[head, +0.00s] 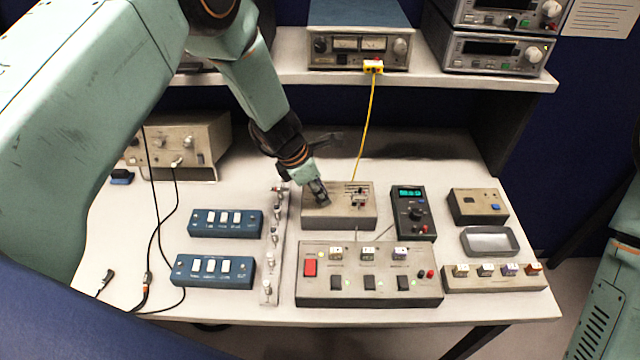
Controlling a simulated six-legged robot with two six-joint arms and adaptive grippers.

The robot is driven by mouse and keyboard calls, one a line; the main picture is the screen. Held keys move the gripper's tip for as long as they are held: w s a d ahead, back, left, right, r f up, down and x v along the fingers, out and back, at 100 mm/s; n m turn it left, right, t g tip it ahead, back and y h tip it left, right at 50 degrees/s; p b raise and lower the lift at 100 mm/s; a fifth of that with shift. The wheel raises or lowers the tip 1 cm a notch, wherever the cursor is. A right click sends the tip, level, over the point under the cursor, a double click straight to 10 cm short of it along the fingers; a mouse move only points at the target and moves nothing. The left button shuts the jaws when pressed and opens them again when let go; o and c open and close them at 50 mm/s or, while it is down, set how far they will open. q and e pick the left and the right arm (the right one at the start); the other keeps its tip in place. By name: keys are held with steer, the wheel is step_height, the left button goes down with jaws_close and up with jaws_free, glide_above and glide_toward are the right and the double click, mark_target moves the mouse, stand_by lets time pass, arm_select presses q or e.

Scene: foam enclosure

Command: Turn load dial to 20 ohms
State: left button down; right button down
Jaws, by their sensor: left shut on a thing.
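A grey-brown box (350,221) stands in the middle of the bench, with small terminals on the right of its top and a yellow cable running up from it. My left gripper (319,194) comes down from the upper left onto the left part of the box's top. It is shut on the load dial there. The fingers hide the dial, so its pointer and setting cannot be read. My right gripper is not in view.
A panel with a red switch (370,288) stands just in front of the box. A black meter with a green display (411,214) is close on the right. Blue switch boxes (226,222) lie left. A shelf (470,82) overhangs the back.

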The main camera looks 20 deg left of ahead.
arm_select(q)
steer(key=shift+w+a+r+m+h, duration=0.15)
steer(key=shift+m+h, duration=0.15)
steer(key=shift+m, duration=0.7)
steer(key=m+g, duration=0.1)
steer(key=m, duration=0.1)
steer(key=shift+w+m, duration=0.1)
steer(key=shift+m, duration=0.3)
steer(key=m+g+b, duration=0.1)
steer(key=m+b, duration=0.1)
steer(key=m, duration=0.1)
steer(key=shift+f+g+h, duration=0.2)
steer(key=shift+g+h, duration=0.1)
steer(key=shift+g, duration=0.1)
steer(key=shift+w+r+m+g+b, duration=0.1)
steer(key=shift+m+g+b, duration=0.5)
steer(key=shift+m+b, duration=0.9)
steer(key=shift+m, duration=0.5)
steer(key=c, duration=1.1)
jaws_free()
steer(key=shift+o, duration=0.2)
steer(key=v, duration=0.7)
steer(key=shift+r, duration=0.3)
